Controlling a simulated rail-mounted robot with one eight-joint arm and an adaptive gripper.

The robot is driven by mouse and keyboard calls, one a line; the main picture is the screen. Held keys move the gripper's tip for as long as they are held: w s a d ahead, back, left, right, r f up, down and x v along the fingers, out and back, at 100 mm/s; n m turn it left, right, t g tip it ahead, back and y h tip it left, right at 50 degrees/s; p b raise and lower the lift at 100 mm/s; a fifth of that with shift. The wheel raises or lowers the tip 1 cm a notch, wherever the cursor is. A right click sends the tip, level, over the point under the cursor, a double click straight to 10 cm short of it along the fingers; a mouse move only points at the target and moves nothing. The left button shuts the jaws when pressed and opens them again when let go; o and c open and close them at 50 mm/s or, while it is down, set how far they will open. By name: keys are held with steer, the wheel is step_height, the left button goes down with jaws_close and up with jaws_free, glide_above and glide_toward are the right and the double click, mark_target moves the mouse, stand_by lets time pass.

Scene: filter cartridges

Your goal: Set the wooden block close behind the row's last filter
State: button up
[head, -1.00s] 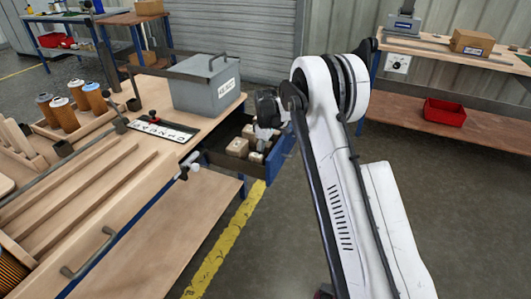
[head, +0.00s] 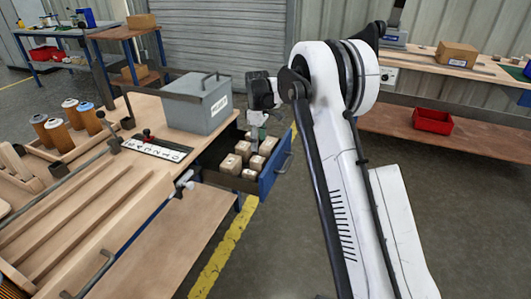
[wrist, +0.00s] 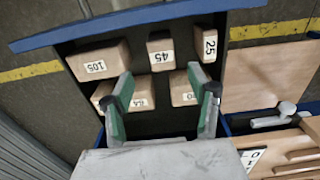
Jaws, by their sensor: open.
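Several pale wooden blocks lie in an open blue drawer (head: 268,181). In the wrist view they include a block marked 105 (wrist: 98,60), one marked 45 (wrist: 160,50), one marked 25 (wrist: 208,45), and two nearer blocks partly hidden by my fingers, one reading about 64 (wrist: 140,97) and one about 80 (wrist: 183,92). My gripper (wrist: 163,100) is open and empty above the drawer, its green-padded fingers apart. It also shows in the head view (head: 256,125). A row of brown and orange filters (head: 72,114) stands at the left on the bench.
A numbered strip (head: 158,149) and a long rail lie near the filters' wooden rack. Long wooden slats cover the bench front. The floor right of the drawer is clear.

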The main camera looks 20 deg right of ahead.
steer(key=s+r+m+t, duration=0.3)
steer(key=s+r+m, duration=0.2)
steer(key=s+r, duration=1.65)
steer(key=s+f+m+t, duration=0.2)
steer(key=s, duration=1.1)
steer(key=s+f+m+t, duration=0.2)
steer(key=s+m, duration=0.1)
steer(key=s, duration=0.9)
steer(key=shift+s+f, duration=0.2)
steer(key=shift+s, duration=0.15)
steer(key=shift+o, duration=0.4)
steer(key=shift+s+f+m, duration=0.3)
steer(key=shift+s, duration=0.05)
